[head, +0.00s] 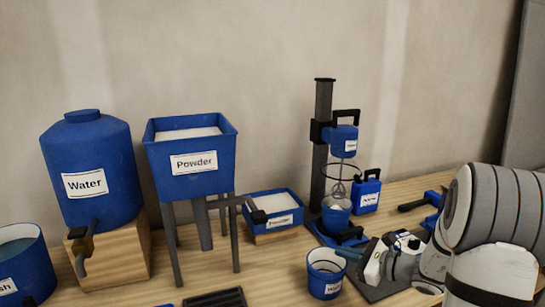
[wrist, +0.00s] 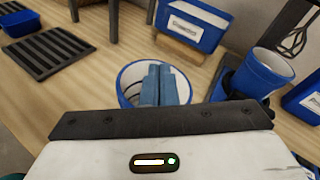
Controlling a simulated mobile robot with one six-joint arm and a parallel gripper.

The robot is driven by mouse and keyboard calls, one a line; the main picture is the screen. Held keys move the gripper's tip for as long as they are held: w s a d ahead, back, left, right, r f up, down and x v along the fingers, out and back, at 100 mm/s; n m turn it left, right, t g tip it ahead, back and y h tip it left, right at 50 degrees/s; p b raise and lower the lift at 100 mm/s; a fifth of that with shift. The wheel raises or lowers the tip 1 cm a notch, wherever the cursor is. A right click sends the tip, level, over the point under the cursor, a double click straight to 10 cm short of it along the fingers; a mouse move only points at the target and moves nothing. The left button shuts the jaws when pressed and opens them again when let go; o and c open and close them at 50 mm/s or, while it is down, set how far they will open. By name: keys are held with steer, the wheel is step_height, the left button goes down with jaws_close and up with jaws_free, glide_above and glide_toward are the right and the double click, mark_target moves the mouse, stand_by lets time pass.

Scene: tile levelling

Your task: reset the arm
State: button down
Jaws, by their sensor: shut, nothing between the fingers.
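My gripper (head: 348,255) is at the right of the head view, shut and empty, with its arm reaching in from the right edge. Its fingertips are close to the rim of a small blue bucket (head: 325,283) with a white label and a pale inside. In the wrist view the closed blue-grey fingers (wrist: 160,84) lie across the middle of that bucket (wrist: 127,77) and hide part of it. I cannot tell whether the fingertips are above the bucket or inside it.
A mixer stand (head: 323,140) holds another bucket (head: 336,213) behind my gripper. A powder hopper (head: 190,180), a powder tray (head: 274,222) and a water tank (head: 92,165) stand to the left. A dark grate (wrist: 44,48) lies on the wooden bench.

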steer(key=s+a+r+n+g+h+p, duration=0.1)
steer(key=s+a+r+n+g+p, duration=0.4)
steer(key=s, duration=0.3)
steer(key=s+a+r+n+g+h+p, duration=0.1)
steer(key=s+a+r+n+g+p, duration=0.3)
steer(key=s+a+r+n, duration=0.3)
steer(key=s+d+r+n+t+h+p, duration=0.1)
steer(key=s+d+r+n+h+p, duration=0.5)
steer(key=s+r+n+h+p, duration=0.3)
step_height(320, 180, up, 3)
steer(key=shift+s+d+f+n, duration=0.1)
steer(key=shift+s+d+n, duration=0.15)
steer(key=shift+s+n, duration=0.85)
steer(key=shift+s, duration=0.1)
